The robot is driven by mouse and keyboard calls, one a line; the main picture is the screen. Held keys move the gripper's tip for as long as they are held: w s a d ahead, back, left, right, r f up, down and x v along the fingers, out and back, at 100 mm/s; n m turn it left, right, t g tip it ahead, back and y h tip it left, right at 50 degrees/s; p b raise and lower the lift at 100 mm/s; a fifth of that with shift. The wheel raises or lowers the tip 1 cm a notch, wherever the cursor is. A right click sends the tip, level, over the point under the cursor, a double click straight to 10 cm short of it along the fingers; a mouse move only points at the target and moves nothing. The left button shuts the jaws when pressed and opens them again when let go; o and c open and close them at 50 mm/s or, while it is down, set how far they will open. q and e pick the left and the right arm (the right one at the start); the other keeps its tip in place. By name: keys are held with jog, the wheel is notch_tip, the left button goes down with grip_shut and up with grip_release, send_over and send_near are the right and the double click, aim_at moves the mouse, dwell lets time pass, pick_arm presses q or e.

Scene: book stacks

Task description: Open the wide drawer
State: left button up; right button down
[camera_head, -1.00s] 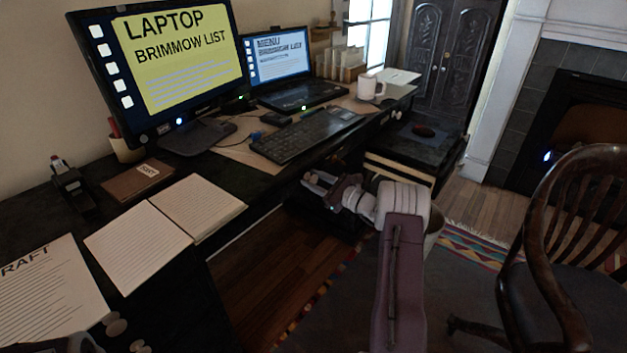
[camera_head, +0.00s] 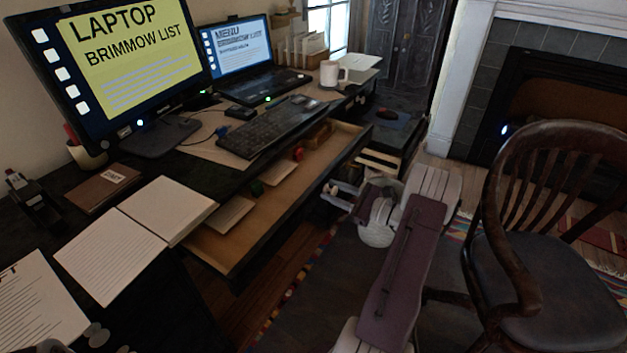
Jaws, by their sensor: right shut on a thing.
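The wide drawer (camera_head: 262,212) under the desk stands pulled out, its tan inside showing along the desk's front. Its dark front panel runs diagonally from lower left to upper right. My right gripper (camera_head: 333,191) is at the outer face of this panel, near the middle of its length. It is shut on the drawer's handle, which the panel and fingers mostly hide. My left gripper is not clearly in view.
The drawer holds papers (camera_head: 232,214) and small red and green items. The desk carries a monitor (camera_head: 130,50), laptop (camera_head: 240,65), keyboard (camera_head: 272,128), mug (camera_head: 329,74) and open notebook (camera_head: 150,225). A wooden chair (camera_head: 530,255) stands to the right of my right arm.

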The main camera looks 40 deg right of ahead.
jog(key=shift+p+v, duration=0.4)
jog(key=shift+v, duration=2.55)
jog(key=c, duration=1)
grip_release()
jog(key=p+v, duration=0.2)
jog(key=v, duration=0.7)
